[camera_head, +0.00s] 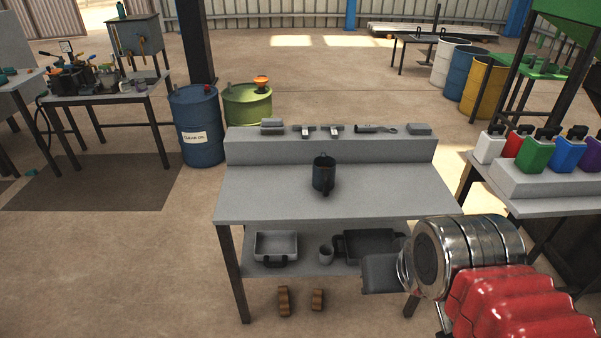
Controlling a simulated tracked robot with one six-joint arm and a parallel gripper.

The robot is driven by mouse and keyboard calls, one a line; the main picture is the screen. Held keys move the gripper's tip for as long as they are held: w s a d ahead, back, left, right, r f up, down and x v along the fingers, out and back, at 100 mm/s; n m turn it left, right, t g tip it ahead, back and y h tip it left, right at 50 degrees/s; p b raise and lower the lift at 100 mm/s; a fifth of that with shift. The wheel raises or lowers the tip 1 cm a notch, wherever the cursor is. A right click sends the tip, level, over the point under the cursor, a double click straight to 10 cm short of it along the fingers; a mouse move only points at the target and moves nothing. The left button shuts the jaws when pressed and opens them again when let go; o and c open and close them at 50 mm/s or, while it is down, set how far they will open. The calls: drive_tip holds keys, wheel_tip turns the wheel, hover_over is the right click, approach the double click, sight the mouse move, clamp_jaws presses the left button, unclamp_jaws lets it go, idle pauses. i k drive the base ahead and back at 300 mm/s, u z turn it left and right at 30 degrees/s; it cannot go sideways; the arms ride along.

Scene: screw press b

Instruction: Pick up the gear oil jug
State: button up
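Several jugs stand in a row on the right table: white (490,147), red (513,142), green (536,154), blue (566,152) and purple (592,155). No readable label shows which one is the gear oil jug. My gripper (380,273) is at the lower right, in front of the bench's lower shelf, apart from all the jugs. Its fingers show as one grey block, so its opening is unclear.
The raised back ledge (330,150) holds small tools. The lower shelf carries a tray (276,245), a cup (326,254) and a dark pan (370,243). A blue drum (197,130) and a green drum (247,104) stand behind left. Floor left of the bench is clear.

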sight(324, 167)
drive_tip(key=u, duration=0.35)
drive_tip(key=i, duration=0.65)
drive_tip(key=u, duration=1.05)
drive_tip(key=i, duration=0.85)
drive_tip(key=u, duration=0.55)
